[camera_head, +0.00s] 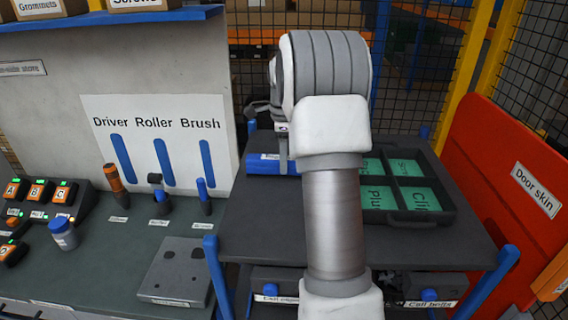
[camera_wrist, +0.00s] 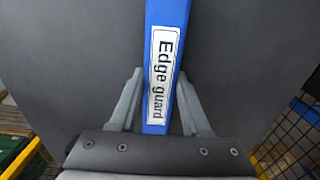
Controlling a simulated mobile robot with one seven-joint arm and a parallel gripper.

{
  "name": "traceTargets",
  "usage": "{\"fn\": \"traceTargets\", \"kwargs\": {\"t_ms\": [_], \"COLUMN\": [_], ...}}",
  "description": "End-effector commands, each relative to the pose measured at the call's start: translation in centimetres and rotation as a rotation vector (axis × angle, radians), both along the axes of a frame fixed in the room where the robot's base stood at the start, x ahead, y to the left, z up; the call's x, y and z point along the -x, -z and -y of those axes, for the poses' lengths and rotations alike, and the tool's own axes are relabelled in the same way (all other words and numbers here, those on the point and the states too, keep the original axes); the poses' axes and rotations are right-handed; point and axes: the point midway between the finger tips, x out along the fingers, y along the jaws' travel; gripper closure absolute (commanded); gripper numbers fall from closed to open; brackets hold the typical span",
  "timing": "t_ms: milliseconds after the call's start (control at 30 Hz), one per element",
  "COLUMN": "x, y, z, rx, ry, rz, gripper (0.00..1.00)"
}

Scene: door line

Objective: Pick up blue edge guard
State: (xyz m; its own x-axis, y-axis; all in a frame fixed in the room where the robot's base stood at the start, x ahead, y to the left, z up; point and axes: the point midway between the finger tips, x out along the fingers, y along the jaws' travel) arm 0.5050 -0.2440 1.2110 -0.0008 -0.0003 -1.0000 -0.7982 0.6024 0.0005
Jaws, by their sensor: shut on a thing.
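The blue edge guard (camera_wrist: 167,20) is a long blue bar with a white "Edge guard" label in the wrist view. It runs from the top edge down between the fingers of my gripper (camera_wrist: 160,112), which is shut on it. In the head view the blue edge guard (camera_head: 268,164) lies at the left of the dark cart top, partly hidden by my arm. My gripper (camera_head: 282,150) is at it there, mostly hidden behind the wrist. I cannot tell whether the bar touches the cart top.
A dark tray (camera_head: 447,209) with green-bottomed compartments stands right of my arm on the cart top (camera_head: 260,228). A red door skin (camera_head: 500,190) stands at the right. A green bench (camera_head: 110,262) with tools and button boxes is at the left.

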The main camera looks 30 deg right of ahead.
Motion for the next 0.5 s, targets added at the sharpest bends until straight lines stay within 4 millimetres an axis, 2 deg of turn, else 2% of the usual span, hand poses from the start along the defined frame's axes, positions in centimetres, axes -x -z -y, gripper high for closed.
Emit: {"fn": "traceTargets", "kwargs": {"t_ms": [167, 500], "x": [-0.1, 6.2], "y": [-3.5, -7.6], "z": [0.0, 4.7], "rx": [0.003, 0.002], "ry": [-0.001, 0.003], "rz": [0.007, 0.004], "gripper": [1.0, 1.0]}}
